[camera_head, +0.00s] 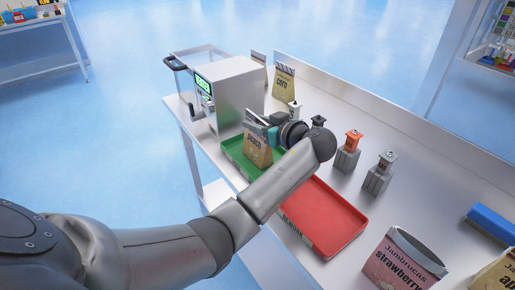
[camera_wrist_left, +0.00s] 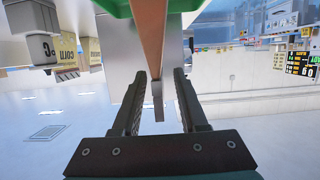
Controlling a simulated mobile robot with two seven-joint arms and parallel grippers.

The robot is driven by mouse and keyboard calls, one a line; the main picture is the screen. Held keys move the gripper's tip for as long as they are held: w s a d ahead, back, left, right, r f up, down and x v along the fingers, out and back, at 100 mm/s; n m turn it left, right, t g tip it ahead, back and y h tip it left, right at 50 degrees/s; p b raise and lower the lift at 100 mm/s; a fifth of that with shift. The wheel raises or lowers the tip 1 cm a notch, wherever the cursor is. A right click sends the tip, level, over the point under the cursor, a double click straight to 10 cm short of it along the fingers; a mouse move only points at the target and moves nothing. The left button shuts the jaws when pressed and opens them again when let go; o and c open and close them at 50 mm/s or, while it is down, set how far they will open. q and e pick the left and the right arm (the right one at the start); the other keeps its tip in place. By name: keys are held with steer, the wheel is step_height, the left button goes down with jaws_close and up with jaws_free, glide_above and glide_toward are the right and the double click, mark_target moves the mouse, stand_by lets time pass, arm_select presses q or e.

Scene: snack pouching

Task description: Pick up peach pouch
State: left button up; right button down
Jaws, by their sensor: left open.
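The peach pouch (camera_head: 257,145) stands upright in the green tray (camera_head: 237,158) in the head view. My left gripper (camera_head: 272,134) is right beside the pouch, at its right side, with the fingertips partly hidden. In the left wrist view the picture is upside down, and my left gripper (camera_wrist_left: 158,80) is open. A narrow brown pouch edge (camera_wrist_left: 149,40) shows in line with the gap between its fingers. I cannot tell whether the fingers touch it. My right gripper is not in view.
A machine with a green screen (camera_head: 204,84) stands behind the tray. The corn pouch (camera_head: 284,82) stands at the back. A red tray (camera_head: 325,222), an orange-topped container (camera_head: 348,150), a grey container (camera_head: 380,172) and a strawberry pouch (camera_head: 402,262) are to the right.

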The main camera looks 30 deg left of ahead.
arm_select(q)
steer(key=shift+c, duration=0.3)
jaws_close()
stand_by(1.0)
